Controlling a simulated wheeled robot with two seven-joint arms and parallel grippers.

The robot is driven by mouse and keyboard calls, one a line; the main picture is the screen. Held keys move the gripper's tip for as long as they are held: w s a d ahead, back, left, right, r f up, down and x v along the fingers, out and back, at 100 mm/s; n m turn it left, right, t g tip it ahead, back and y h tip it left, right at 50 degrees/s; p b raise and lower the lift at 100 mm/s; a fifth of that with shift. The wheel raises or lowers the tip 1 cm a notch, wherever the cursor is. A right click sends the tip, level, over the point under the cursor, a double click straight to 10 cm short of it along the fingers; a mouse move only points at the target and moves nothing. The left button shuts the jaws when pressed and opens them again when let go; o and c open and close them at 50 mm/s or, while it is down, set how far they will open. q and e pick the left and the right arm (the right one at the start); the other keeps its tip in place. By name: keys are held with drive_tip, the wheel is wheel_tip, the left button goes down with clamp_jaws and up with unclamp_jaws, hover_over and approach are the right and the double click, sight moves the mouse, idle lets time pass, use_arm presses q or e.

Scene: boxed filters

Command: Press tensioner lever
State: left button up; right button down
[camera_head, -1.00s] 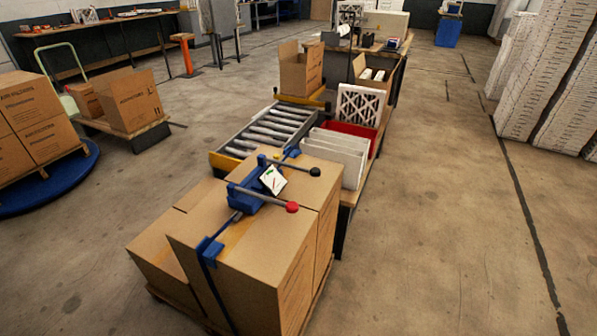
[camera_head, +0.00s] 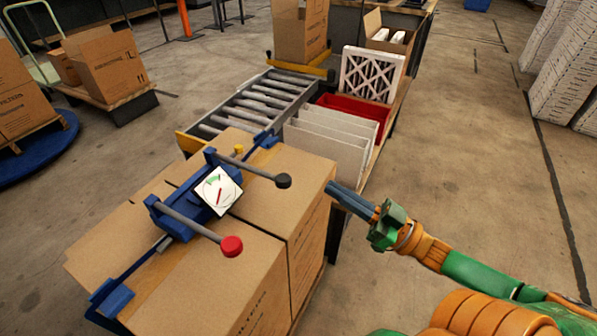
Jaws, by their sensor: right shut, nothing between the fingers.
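The blue strapping tensioner (camera_head: 178,222) sits on top of the stacked cardboard boxes (camera_head: 262,205), on a dark blue strap. It has two levers: one with a red knob (camera_head: 231,246) toward the near side, and one with a black knob (camera_head: 283,181) farther back. Both levers point right. A white dial gauge (camera_head: 217,191) with a green band and a red needle sits between them. My right gripper (camera_head: 336,190) is shut and empty. In the picture it is to the right of the black knob, apart from it, beside the boxes' right edge. My left gripper is not in view.
Behind the boxes is a roller conveyor (camera_head: 262,104).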

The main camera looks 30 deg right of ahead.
drive_tip(key=x, duration=0.9)
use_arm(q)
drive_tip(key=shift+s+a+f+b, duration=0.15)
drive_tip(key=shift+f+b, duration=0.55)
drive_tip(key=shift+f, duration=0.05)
use_arm(e)
drive_tip(key=f, duration=0.4)
drive_tip(key=shift+w+a+h, duration=0.25)
drive_tip(key=shift+w+h, duration=0.05)
drive_tip(key=shift+w, duration=0.1)
